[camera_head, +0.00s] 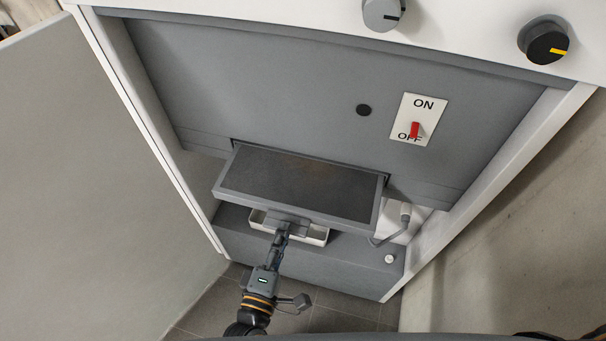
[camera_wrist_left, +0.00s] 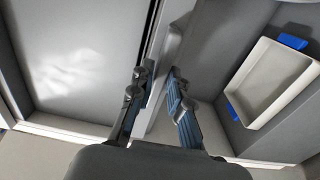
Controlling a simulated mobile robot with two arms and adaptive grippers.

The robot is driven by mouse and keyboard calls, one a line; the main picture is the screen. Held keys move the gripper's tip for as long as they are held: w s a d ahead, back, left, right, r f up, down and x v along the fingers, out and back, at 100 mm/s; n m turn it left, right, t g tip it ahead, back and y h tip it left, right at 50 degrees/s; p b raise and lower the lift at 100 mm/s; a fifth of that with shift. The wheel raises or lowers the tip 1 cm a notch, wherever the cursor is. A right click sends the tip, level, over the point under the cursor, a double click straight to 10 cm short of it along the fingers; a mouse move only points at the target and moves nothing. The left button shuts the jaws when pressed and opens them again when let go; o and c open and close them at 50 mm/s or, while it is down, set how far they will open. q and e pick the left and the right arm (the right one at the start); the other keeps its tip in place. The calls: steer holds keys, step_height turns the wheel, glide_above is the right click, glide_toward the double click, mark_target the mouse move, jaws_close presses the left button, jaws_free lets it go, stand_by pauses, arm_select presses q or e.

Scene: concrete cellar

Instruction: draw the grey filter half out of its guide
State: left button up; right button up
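The grey filter (camera_head: 300,185), a flat framed panel with a dark face, sticks partly out of its slot in the grey cabinet front and appears roughly level. A small grip (camera_head: 290,222) is at the middle of its front edge. My left gripper (camera_head: 281,236) is at this grip. In the left wrist view, the filter (camera_wrist_left: 75,60) fills the left side, and the two fingers of the left gripper (camera_wrist_left: 158,80) lie on either side of the grip, apparently closed on it. The filter hides most of the slot. My right gripper is not in view.
A white tray (camera_head: 319,238) stands below the filter; it shows blue ends in the left wrist view (camera_wrist_left: 240,88). A switch plate (camera_head: 436,112) has its red lever near OFF. An open door (camera_head: 90,170) stands left, a concrete wall (camera_head: 510,220) right. A hose (camera_head: 393,236) hangs beside the filter.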

arm_select(q)
steer(key=shift+o, duration=1.2)
steer(key=v, duration=1.2)
steer(key=s+a+f+m+g+y+b, duration=0.1)
steer(key=a+f+m+g, duration=0.2)
steer(key=f, duration=0.7)
steer(key=s+a+f+m+g, duration=0.15)
steer(key=f+m, duration=0.25)
steer(key=f, duration=0.7)
steer(key=s+a+f+m+g+y+b, duration=0.1)
steer(key=a+f+m+g, duration=0.25)
steer(key=f, duration=0.65)
steer(key=s+a+f+m+g+y, duration=0.1)
steer(key=s+a+f+m+g, duration=0.2)
steer(key=s+f, duration=0.4)
steer(key=s+a+f+m+g+y, duration=0.2)
steer(key=s+a+f+m+g, duration=0.1)
steer(key=s+a+f+g, duration=0.2)
step_height(320, 180, down, 4)
steer(key=shift+s+a+r+y+b, duration=0.25)
steer(key=shift+s+y+b, duration=0.1)
steer(key=shift+s, duration=0.85)
